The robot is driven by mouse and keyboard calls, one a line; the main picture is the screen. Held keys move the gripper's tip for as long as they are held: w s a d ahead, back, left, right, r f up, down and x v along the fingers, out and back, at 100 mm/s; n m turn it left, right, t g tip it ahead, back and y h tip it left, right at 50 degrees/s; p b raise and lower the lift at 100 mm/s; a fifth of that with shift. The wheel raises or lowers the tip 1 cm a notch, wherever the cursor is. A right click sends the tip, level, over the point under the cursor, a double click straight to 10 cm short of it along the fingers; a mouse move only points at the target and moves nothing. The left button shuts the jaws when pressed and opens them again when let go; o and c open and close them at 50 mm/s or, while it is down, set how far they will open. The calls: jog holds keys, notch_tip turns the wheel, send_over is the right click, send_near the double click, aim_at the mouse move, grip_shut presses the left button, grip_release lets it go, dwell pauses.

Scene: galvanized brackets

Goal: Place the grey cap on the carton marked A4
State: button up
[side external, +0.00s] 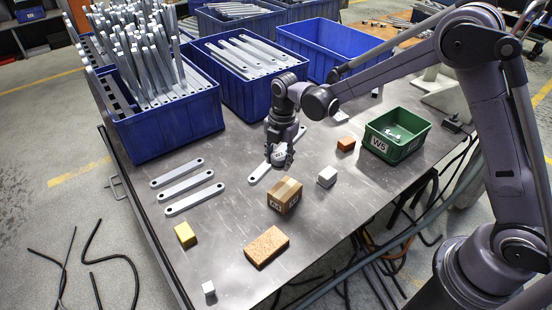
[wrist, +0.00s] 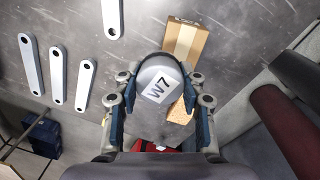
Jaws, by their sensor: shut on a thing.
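In the wrist view the fingers of my gripper (wrist: 157,98) stand on both sides of the cap. In the side view the cap is small and partly hidden by the fingers, above the table behind the carton. The brown carton marked A4 (side external: 285,195) stands on the table, nearer the side camera than my gripper.
Flat galvanized brackets (side external: 186,184) lie left of my gripper, and another (side external: 262,174) lies beneath it. A white block (side external: 327,177), orange block (side external: 346,144), yellow block (side external: 185,234) and tan brick (side external: 267,246) surround the carton. Blue bins (side external: 170,128) and a green W5 bin (side external: 408,150) stand farther back.

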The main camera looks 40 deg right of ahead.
jog(key=s+d+r+n, duration=0.2)
jog(key=s+d+r, duration=0.2)
jog(key=s+d, duration=0.45)
send_over(285, 189)
notch_tip(285, 189, down, 7)
jog(key=shift+r, duration=0.2)
jog(key=shift+f, duration=2.05)
jog(key=shift+f, duration=0.15)
jog(key=o, duration=1.2)
jog(key=shift+o, duration=0.2)
